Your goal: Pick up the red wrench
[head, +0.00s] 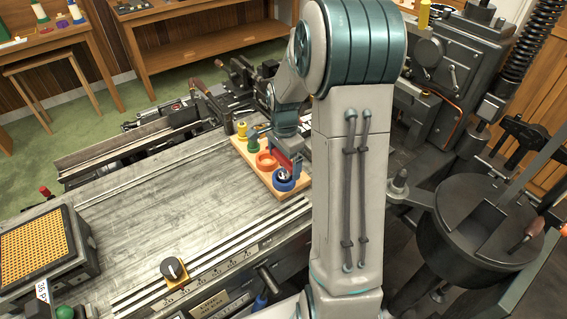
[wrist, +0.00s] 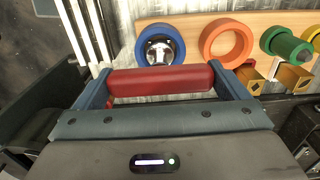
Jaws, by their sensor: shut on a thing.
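The red wrench (wrist: 160,81) shows in the wrist view as a red bar spanning the space between my gripper's two fingers. My gripper (wrist: 161,78) is shut on it, with one finger at each end of the bar. In the head view, the red piece (head: 291,164) shows small at my gripper (head: 288,158), over the front end of a wooden board. Most of the wrench's shape is hidden by the fingers and the view angle.
The wooden board (head: 247,152) bears a blue ring (wrist: 160,45) around a metal part, an orange ring (wrist: 227,42), and green (wrist: 287,46) and yellow pieces. A black knob (head: 173,268) and a yellow-grid box (head: 37,246) are on the machine bed. The middle of the bed (head: 160,205) is clear.

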